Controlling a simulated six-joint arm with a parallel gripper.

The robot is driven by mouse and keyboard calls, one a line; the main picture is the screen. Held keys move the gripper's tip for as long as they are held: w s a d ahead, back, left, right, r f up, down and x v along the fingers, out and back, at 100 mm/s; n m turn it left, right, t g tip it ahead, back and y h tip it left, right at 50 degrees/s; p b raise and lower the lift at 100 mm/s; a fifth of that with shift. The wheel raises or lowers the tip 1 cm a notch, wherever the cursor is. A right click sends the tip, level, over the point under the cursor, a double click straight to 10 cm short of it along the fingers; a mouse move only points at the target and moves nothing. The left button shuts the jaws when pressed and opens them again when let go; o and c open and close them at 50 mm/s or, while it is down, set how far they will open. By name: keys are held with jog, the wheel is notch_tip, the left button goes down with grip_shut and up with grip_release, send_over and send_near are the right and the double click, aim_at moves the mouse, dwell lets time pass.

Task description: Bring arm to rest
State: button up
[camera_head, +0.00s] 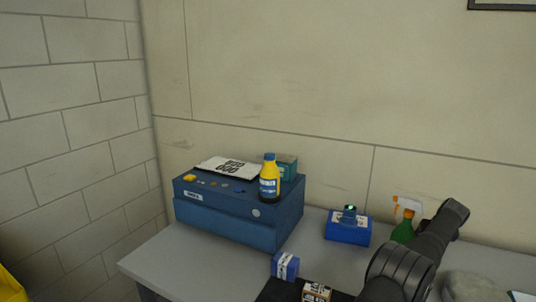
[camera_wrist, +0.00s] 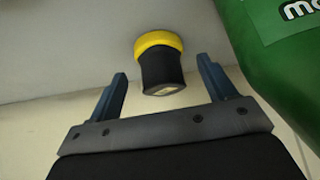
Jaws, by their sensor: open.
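My gripper (camera_wrist: 161,68) shows in the wrist view with its two blue-grey fingers spread apart. A black cylinder with a yellow ring (camera_wrist: 162,70) appears between and beyond the fingertips; no finger touches it visibly. In the head view my dark arm reaches up at the lower right, beside a green spray bottle with an orange-and-white head (camera_head: 403,222). My fingers cannot be made out there. A large green surface with a lettered label (camera_wrist: 285,45), likely that bottle, fills the right of the wrist view, close to the right finger.
A blue box (camera_head: 348,231) and two small boxes (camera_head: 285,266) (camera_head: 316,292) stand nearer. A grey rounded item (camera_head: 470,286) lies right.

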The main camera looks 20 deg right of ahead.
jog(key=shift+x, duration=1.2)
jog(key=shift+r, duration=0.1)
